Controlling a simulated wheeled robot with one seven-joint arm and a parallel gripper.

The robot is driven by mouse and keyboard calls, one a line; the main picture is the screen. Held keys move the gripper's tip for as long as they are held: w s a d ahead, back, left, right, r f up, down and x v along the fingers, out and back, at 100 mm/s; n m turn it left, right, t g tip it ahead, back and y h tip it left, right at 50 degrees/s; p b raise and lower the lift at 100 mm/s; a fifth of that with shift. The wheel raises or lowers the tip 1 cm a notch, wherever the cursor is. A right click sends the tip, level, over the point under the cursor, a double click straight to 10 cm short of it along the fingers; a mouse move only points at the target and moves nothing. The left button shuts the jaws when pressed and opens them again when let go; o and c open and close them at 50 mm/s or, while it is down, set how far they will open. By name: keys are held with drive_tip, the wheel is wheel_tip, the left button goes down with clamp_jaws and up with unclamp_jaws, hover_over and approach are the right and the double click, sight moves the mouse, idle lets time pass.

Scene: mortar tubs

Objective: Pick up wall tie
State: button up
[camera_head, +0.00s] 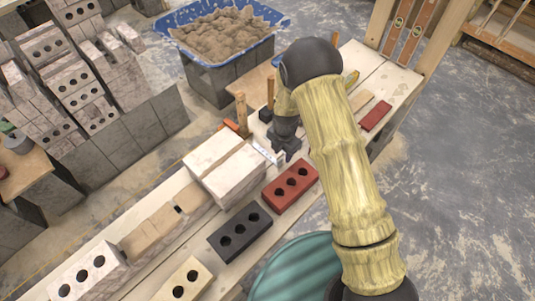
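A small pale metal strip (264,152), perhaps the wall tie, lies by the far end of the large pale block on the plank bench; it is too small to identify surely. My gripper (288,151) points down just right of the strip, over the bench. Its dark fingers are small and partly blend together, so I cannot tell their opening, or whether they touch the strip or anything else.
A large pale block (224,165), a red three-hole brick (290,186) and a black brick (239,231) stand on the bench. Upright wooden handles (241,113) rise beside my gripper. A blue-rimmed mortar tub (274,18) stands behind. A green ribbed drum (297,269) is in front.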

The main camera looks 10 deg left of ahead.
sight(281, 159)
drive_tip(key=shift+w+a+f+p, duration=0.1)
drive_tip(key=shift+a+f+p, duration=0.1)
drive_tip(key=shift+f, duration=1.1)
drive_tip(key=shift+a+f+p, duration=0.1)
drive_tip(key=shift+f+p, duration=0.1)
drive_tip(key=shift+f, duration=1.1)
drive_tip(key=shift+c, duration=0.5)
clamp_jaws()
